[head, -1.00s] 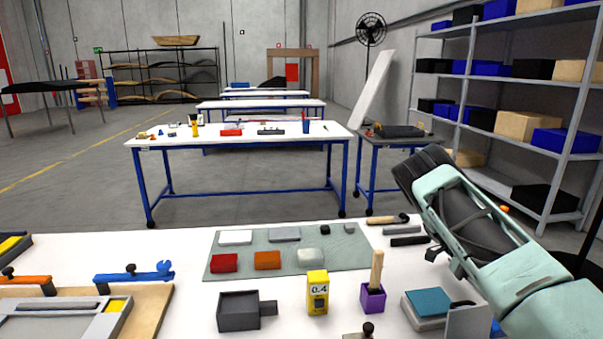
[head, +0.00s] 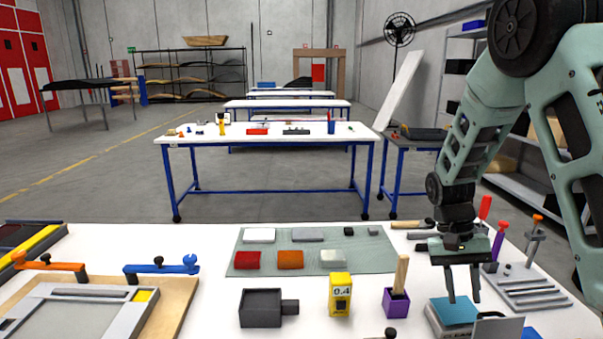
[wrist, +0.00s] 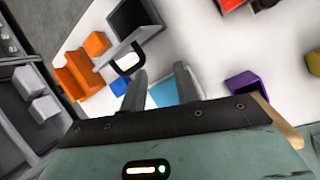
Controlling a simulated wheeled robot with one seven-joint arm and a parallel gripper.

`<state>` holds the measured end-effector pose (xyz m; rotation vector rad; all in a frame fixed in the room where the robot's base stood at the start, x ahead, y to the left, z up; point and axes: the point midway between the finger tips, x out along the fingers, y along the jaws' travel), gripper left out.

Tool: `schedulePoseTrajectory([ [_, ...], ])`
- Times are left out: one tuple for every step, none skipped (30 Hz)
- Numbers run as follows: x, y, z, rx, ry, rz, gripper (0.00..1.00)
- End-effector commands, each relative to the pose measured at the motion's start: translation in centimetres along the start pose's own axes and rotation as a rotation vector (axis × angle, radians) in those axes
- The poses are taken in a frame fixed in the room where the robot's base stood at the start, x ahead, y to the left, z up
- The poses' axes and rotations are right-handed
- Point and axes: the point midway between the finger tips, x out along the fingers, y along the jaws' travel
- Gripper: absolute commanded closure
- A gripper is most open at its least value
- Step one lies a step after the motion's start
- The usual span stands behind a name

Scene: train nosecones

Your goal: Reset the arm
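My gripper (head: 463,284) hangs at the right side of the white table (head: 190,235) in the head view, pointing down. Its two fingers are apart with nothing between them. It is above a grey box with a teal top (head: 458,311). In the wrist view the fingers (wrist: 160,88) show apart, with the teal surface (wrist: 178,90) behind them. My arm is bent, rising to the upper right of the head view.
A purple holder (head: 396,302), a yellow 0.4 box (head: 340,295) and a dark grey box (head: 261,308) stand left of my gripper. A grey rack with upright tools (head: 530,285) is to its right. A mat (head: 375,257) with several blocks lies behind.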

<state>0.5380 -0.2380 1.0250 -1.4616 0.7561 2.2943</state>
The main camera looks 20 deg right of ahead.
Motion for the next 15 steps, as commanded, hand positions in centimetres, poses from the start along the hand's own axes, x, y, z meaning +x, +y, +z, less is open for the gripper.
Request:
schedulePoseTrajectory([
  [-0.8, -1.1, 1.3, -0.072, 0.07, -0.041, 0.69],
  [-1.2, -1.8, 1.9, -0.116, 0.114, -0.064, 0.69],
  [-1.6, -2.6, 2.8, -0.174, 0.172, -0.092, 0.69],
  [-1.9, -3.2, 3.4, -0.215, 0.213, -0.11, 0.69],
  [-2.2, -3.7, 4.0, -0.254, 0.252, -0.126, 0.69],
  [-2.6, -4.3, 4.8, -0.302, 0.304, -0.145, 0.69],
  [-2.9, -4.7, 5.3, -0.334, 0.339, -0.157, 0.69],
  [-3.1, -5.1, 5.8, -0.366, 0.374, -0.168, 0.69],
  [-3.5, -5.5, 6.5, -0.406, 0.418, -0.18, 0.69],
  [-3.6, -5.8, 7.0, -0.433, 0.449, -0.188, 0.69],
  [-3.9, -6.1, 7.5, -0.461, 0.48, -0.196, 0.69],
  [-4.1, -6.4, 8.2, -0.494, 0.52, -0.205, 0.69],
  [-4.3, -6.6, 8.6, -0.52, 0.55, -0.21, 0.69],
  [-4.4, -6.8, 9.1, -0.543, 0.578, -0.215, 0.69],
  [-4.7, -7.0, 9.7, -0.575, 0.617, -0.221, 0.69],
])
